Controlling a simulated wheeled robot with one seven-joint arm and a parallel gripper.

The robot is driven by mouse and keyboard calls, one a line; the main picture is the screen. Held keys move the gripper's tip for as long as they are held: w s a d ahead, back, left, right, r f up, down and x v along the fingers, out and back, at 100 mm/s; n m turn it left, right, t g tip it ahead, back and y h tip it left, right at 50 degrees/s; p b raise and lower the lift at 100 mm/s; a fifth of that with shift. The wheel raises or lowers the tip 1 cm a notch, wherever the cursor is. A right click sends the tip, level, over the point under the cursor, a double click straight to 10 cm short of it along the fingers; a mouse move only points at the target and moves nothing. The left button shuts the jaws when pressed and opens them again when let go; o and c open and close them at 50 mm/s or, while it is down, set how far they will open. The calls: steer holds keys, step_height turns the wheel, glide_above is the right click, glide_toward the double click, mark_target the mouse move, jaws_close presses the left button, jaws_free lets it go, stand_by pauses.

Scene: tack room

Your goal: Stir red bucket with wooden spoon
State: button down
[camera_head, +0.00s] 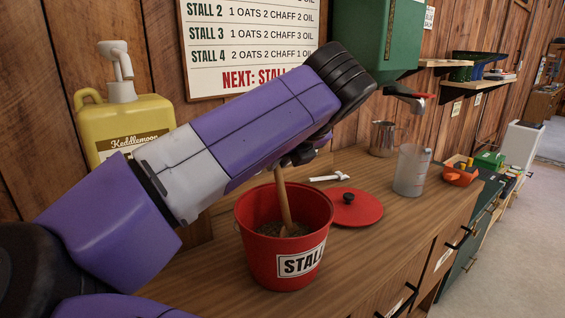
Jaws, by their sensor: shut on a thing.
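The red bucket (267,262) stands upright on the wooden counter, with a white label whose visible letters read "STAL". Grainy brown feed (266,229) lies inside it. The wooden spoon (283,200) stands nearly upright in the bucket, its lower end in the feed. My gripper (298,157) is above the bucket at the spoon's upper end and shut on it. My arm hides the spoon's top and most of the fingers.
A red lid (355,208) with a black knob lies right of the bucket, near a small white scoop-like item (330,177). A yellow jug (128,122) stands left. The front counter is clear.

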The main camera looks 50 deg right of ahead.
steer(key=shift+s+a+p, duration=0.65)
steer(key=shift+a+p, duration=0.3)
steer(key=shift+a, duration=1.8)
steer(key=d, duration=0.1)
steer(key=s+d, duration=0.1)
steer(key=d, duration=0.1)
steer(key=shift+s+d, duration=0.3)
steer(key=shift+d, duration=0.1)
steer(key=shift+w+d+p, duration=0.2)
steer(key=shift+d+p, duration=0.1)
steer(key=shift+w+d, duration=0.55)
steer(key=shift+w, duration=0.2)
step_height(320, 180, up, 23)
steer(key=a+p, duration=0.3)
steer(key=p, duration=1.7)
steer(key=shift+w+f, duration=0.15)
steer(key=shift+w, duration=0.25)
